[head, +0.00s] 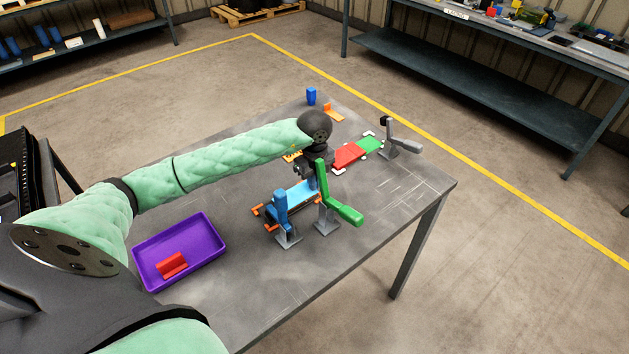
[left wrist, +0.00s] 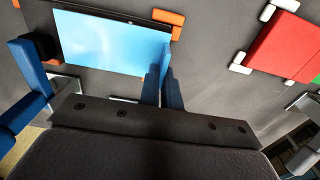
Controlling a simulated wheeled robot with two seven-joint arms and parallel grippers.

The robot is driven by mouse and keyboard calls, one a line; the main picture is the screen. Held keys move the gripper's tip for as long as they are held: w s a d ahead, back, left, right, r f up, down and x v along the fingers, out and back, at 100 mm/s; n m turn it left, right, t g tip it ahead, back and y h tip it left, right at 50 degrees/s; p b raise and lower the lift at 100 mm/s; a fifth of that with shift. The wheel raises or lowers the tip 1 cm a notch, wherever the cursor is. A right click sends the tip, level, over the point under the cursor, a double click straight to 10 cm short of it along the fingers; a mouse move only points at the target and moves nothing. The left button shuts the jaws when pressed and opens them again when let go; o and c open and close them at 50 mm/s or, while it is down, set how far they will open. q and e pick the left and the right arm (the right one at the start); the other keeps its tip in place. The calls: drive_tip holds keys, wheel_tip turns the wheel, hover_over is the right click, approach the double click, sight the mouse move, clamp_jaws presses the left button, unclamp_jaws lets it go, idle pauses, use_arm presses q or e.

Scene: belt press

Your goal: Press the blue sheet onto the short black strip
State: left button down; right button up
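The blue sheet (head: 300,190) lies flat between orange corner pieces near the table's middle. In the left wrist view the glossy blue sheet (left wrist: 105,42) fills the upper left. A thin dark edge shows along its far side; I cannot tell whether this is the short black strip, which is otherwise hidden. My left gripper (head: 312,184) points down at the sheet's right end. Its blue fingers (left wrist: 161,80) are together with nothing clearly between them. They reach the sheet's right edge; I cannot tell whether they touch. My right gripper is not in view.
A blue-handled clamp (head: 281,207) and a green-handled clamp (head: 344,211) stand close by the sheet. Red (head: 348,156) and green (head: 370,144) sheets lie beyond, beside a grey clamp (head: 402,134). A purple tray (head: 205,252) holds a red piece (head: 172,265). The front right table is clear.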

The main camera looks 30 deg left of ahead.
use_arm(q)
drive_tip(key=shift+f+b, duration=0.3)
drive_tip(key=shift+f, duration=0.1)
idle(0.6)
idle(0.4)
drive_tip(key=c, duration=1.5)
unclamp_jaws()
drive_tip(key=shift+c, duration=0.2)
